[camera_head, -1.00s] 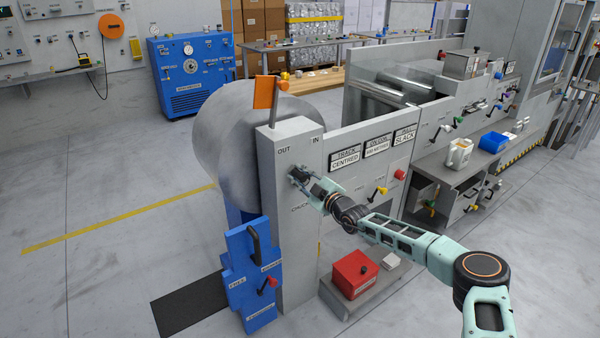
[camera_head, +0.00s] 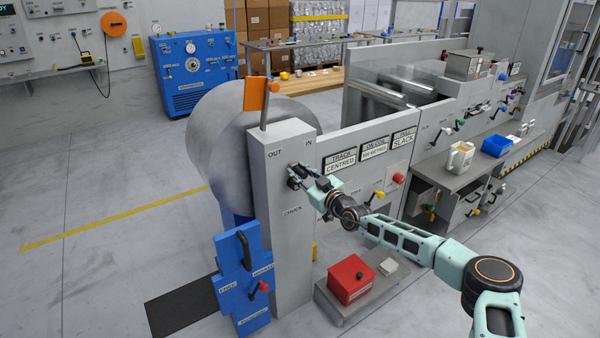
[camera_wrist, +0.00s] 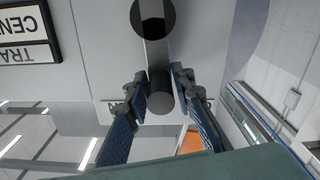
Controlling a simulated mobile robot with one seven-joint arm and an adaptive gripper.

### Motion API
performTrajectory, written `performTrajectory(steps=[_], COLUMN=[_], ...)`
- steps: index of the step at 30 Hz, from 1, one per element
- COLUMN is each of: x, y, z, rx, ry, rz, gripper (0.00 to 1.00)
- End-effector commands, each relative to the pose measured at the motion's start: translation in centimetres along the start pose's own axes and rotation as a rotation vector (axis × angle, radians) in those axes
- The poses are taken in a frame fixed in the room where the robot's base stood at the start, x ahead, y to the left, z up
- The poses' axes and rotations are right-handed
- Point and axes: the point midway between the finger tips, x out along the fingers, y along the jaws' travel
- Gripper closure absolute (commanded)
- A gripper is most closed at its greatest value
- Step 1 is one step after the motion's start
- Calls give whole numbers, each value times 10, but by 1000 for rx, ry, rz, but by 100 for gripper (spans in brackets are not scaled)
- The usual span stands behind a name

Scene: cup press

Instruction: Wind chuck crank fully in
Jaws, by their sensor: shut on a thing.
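The chuck crank (camera_wrist: 155,48) shows in the wrist view as a dark hub with a flat metal arm and a dark round handle (camera_wrist: 160,95) at its end. My gripper (camera_wrist: 160,100) has its two fingers on either side of this handle, closed on it. In the head view my gripper (camera_head: 297,178) is at the crank on the front of the grey post (camera_head: 281,240), above the CHUCK label. The fingers hide most of the crank there. An orange flag (camera_head: 254,94) on a rod stands on top of the post, near the OUT and IN marks.
A blue panel (camera_head: 232,270) with levers stands in front of the post. A red box (camera_head: 350,280) sits on a low shelf below my arm. A yellow-handled lever (camera_head: 379,195) and a red button (camera_head: 398,178) are on the machine face to the right.

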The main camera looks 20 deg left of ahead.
Motion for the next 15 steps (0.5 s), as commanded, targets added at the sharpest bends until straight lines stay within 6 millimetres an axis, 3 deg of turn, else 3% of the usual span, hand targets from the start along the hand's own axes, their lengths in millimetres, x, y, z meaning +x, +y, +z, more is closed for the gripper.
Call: performTrajectory(steps=[1,15], x=[-1,-2], y=[14,14], z=[-6,-6], rx=[3,36], ry=[11,11], rz=[23,24], gripper=[100,100])
